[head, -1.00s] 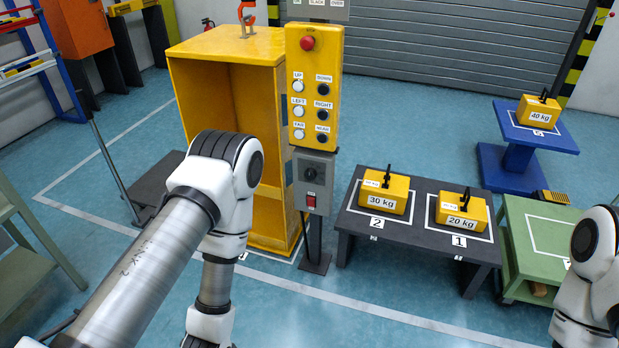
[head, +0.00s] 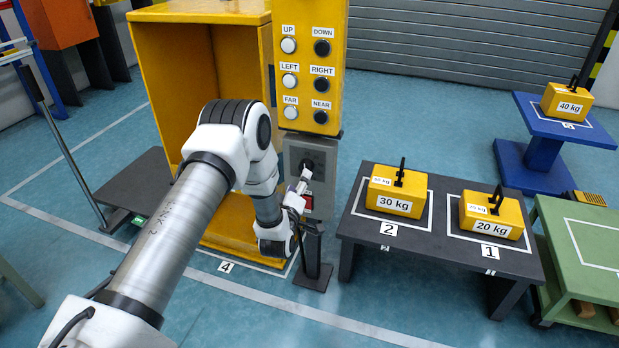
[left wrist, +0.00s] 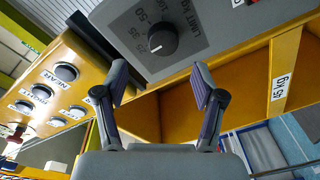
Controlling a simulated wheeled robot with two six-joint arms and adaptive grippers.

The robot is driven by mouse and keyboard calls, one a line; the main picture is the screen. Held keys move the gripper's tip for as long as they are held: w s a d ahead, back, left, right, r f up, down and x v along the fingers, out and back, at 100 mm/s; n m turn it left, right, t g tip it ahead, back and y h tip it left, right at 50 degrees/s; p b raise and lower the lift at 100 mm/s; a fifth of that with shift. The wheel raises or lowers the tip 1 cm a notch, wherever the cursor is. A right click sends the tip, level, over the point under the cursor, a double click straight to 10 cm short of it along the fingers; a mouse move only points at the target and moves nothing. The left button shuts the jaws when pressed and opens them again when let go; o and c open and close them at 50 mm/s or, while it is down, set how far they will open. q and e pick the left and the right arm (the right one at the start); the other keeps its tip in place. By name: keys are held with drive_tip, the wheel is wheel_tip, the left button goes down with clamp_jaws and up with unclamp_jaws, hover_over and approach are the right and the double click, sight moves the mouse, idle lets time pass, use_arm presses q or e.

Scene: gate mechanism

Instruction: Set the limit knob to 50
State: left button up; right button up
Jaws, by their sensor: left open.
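The limit knob (left wrist: 162,40) is a round black dial on a grey panel (left wrist: 212,30) in the left wrist view. The panel is printed LIMIT, with 25, 35 and 50 beside the knob. A short white mark shows on the knob's lower left side; which number it indicates I cannot tell for certain. My left gripper (left wrist: 160,83) is open and empty, its fingers apart below the knob in that view. In the head view the knob (head: 308,166) is partly covered by my left gripper (head: 304,181), which is close in front of the grey box. My right gripper is not in view.
The yellow button panel (head: 305,60) is just above the grey box. A red switch (head: 308,203) sits below the knob, partly hidden. A yellow cabinet (head: 160,80) stands left. A dark table (head: 430,215) with 30 kg and 20 kg weights stands right.

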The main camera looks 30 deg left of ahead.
sight(306, 167)
use_arm(q)
drive_tip(key=x, duration=0.7)
drive_tip(key=shift+f+b, duration=0.25)
drive_tip(key=shift+b, duration=0.15)
drive_tip(key=c, duration=1.1)
